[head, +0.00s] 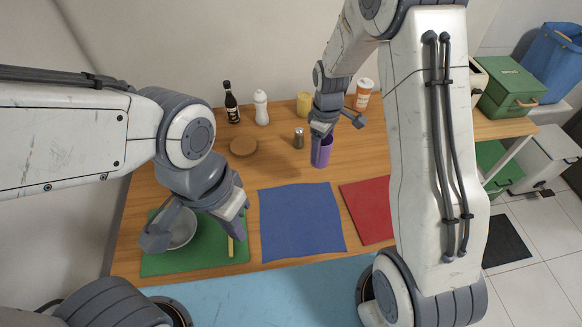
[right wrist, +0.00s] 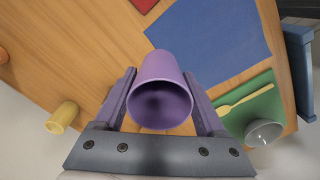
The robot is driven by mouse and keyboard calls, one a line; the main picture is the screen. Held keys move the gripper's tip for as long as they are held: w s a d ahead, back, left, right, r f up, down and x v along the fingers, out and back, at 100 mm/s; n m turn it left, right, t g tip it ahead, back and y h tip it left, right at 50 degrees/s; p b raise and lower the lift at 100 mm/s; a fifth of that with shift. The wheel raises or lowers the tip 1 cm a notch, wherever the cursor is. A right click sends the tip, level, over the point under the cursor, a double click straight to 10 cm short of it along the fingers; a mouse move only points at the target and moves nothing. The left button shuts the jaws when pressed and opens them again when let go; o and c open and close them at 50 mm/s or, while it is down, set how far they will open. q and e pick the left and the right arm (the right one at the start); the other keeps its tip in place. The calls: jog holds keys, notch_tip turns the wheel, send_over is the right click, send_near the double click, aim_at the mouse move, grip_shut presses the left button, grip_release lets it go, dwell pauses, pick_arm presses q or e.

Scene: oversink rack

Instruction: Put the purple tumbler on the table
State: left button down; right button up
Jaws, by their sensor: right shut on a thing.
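The purple tumbler (head: 321,153) is at the middle of the wooden table (head: 190,140), just behind the blue mat. My right gripper (head: 324,130) is over it from above. In the right wrist view the tumbler (right wrist: 161,88) sits between the two fingers of the right gripper (right wrist: 160,100), its open mouth facing the camera, and the gripper is shut on it. I cannot tell whether its base touches the table. My left gripper (head: 195,238) hangs over the green mat and the grey bowl at the left; its finger gap is not clear.
A blue mat (head: 300,220), a red mat (head: 367,212) and a green mat (head: 200,262) with a grey bowl (head: 182,232) lie along the front.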

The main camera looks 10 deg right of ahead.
jog(key=w+a+f+n+b, duration=0.1)
jog(key=w+a+n+b, duration=0.15)
jog(key=w+n, duration=0.65)
jog(key=w+a+f+n+b, duration=0.1)
jog(key=w+a+n+b, duration=0.3)
jog(key=n, duration=0.9)
jog(key=p, duration=0.6)
send_over(263, 170)
notch_tip(263, 170, down, 10)
jog(key=shift+f, duration=0.25)
jog(key=shift+w, duration=0.1)
